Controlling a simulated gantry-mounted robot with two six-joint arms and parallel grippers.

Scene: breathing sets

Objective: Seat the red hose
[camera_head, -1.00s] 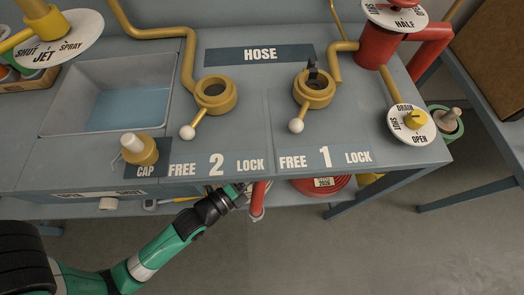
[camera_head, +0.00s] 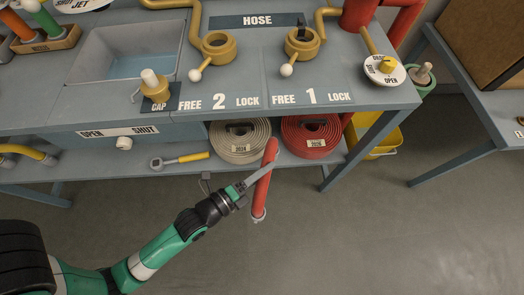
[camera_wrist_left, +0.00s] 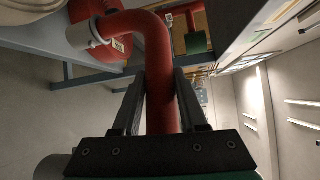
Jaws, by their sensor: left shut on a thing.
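The red hose (camera_head: 265,178) hangs in front of the bench, nearly upright, with a pale collar at its lower end. My left gripper (camera_head: 252,182) is shut on it. In the left wrist view the red hose (camera_wrist_left: 160,85) runs between the two fingers (camera_wrist_left: 160,100) and bends left to its pale collar. Two yellow ring sockets stand on the bench: socket 2 (camera_head: 229,48) and socket 1 (camera_head: 312,45). Socket 1 has a dark piece in its mouth. Both white-knobbed levers point front-left, on the FREE side. My right gripper is not in view.
Rolled cream (camera_head: 239,150) and red (camera_head: 325,150) hoses lie on the lower shelf behind the held hose. A yellow-handled tool (camera_head: 190,158) lies left of them. A yellow bucket (camera_head: 385,142) stands right. The floor in front is clear.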

